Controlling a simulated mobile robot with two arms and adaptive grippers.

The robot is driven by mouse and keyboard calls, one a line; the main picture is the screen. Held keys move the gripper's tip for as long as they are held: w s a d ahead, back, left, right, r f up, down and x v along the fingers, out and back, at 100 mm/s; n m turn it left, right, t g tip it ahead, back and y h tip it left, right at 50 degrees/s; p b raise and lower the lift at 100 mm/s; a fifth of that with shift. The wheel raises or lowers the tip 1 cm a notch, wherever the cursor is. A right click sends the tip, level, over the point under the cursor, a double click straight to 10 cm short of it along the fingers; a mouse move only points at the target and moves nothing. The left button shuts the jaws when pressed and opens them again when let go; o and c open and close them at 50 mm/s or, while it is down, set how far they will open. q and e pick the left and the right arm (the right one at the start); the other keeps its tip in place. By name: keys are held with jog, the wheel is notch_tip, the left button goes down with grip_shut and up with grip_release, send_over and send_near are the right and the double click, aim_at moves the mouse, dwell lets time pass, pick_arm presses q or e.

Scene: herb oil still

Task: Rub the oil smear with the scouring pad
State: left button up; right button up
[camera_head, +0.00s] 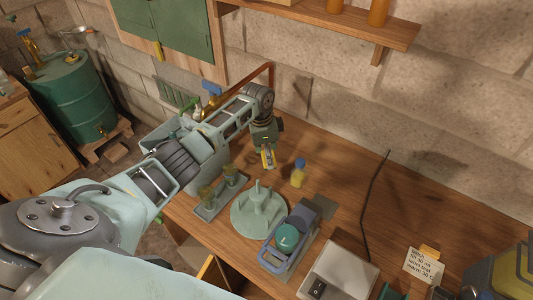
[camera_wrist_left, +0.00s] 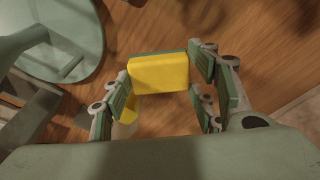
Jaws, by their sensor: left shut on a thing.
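My left gripper (camera_head: 267,158) reaches in from the left over the wooden bench. It is shut on the scouring pad (camera_head: 268,156), a yellow block with a green layer. In the left wrist view the pad (camera_wrist_left: 158,75) sits between the two fingers of the gripper (camera_wrist_left: 160,82), above the wood. I cannot tell whether it touches the bench. I cannot make out the oil smear in either view; the arm and pad may hide it. My right gripper is not in view.
A yellow bottle with a blue cap (camera_head: 298,174) stands just right of the gripper. The bench's back right (camera_head: 345,170) is mostly clear.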

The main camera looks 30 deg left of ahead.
pick_arm(q)
notch_tip(320, 180, up, 2)
jog(key=shift+w+r+p, duration=0.15)
jog(key=shift+r+p, duration=0.1)
jog(key=shift+p, duration=0.15)
jog(key=shift+s+r, duration=0.2)
jog(key=shift+r, duration=0.35)
jog(key=shift+w, duration=0.1)
